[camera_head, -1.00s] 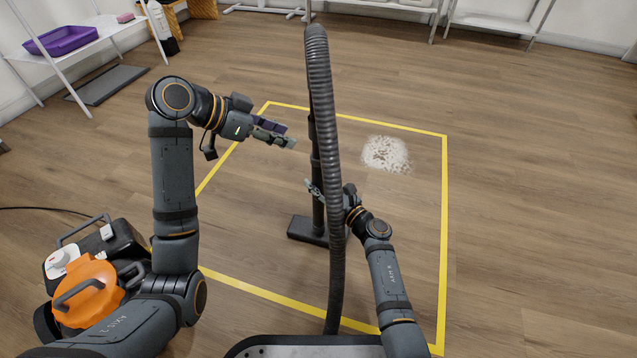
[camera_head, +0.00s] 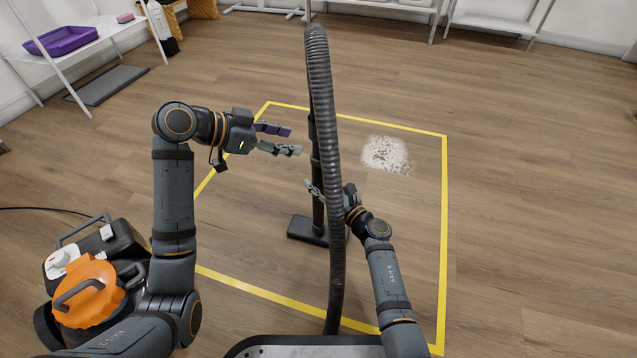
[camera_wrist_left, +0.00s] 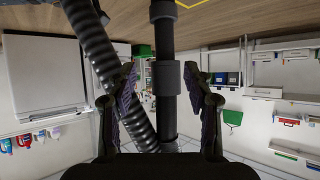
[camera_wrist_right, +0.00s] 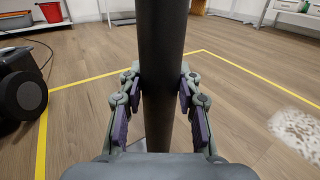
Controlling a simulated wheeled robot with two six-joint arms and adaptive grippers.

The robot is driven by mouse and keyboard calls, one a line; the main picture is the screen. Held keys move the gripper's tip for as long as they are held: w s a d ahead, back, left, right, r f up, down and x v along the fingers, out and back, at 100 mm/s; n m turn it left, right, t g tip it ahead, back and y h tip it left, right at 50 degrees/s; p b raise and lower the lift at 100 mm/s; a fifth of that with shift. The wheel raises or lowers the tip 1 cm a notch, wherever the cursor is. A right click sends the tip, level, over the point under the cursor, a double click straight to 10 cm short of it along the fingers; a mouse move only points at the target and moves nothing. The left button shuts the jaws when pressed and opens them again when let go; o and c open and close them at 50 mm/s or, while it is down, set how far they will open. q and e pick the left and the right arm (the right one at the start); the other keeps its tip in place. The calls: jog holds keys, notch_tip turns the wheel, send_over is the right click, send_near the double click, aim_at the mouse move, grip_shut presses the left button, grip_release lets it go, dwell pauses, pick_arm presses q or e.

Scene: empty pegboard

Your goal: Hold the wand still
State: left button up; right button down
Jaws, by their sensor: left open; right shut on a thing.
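The wand is a dark upright tube (camera_head: 317,160) with a flat floor head (camera_head: 307,230) resting on the floor. A ribbed grey hose (camera_head: 324,120) rises beside it and hides part of it. My right gripper (camera_head: 315,188) is shut on the wand's lower tube, which also fills the middle of the right wrist view (camera_wrist_right: 162,70). My left gripper (camera_head: 296,141) is open and empty, just left of the wand and higher than the right one. In the left wrist view, the wand (camera_wrist_left: 168,90) stands between the open fingers, with the hose (camera_wrist_left: 105,60) crossing at the left.
Yellow tape (camera_head: 444,220) outlines a square on the wooden floor. A white powdery patch (camera_head: 386,154) lies right of the wand. The vacuum body with an orange lid (camera_head: 88,292) stands at lower left. Shelves with a purple tray (camera_head: 62,40) are at the back left.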

aim_at(318, 140)
pick_arm(q)
jog(key=s+a+f+n+t+h, duration=0.2)
jog(key=s+f+n+t+h, duration=0.15)
jog(key=t, duration=0.25)
jog(key=shift+m, duration=0.25)
jog(key=x, duration=1.2)
jog(key=shift+w+f, duration=0.3)
jog(key=shift+f, duration=0.05)
grip_shut()
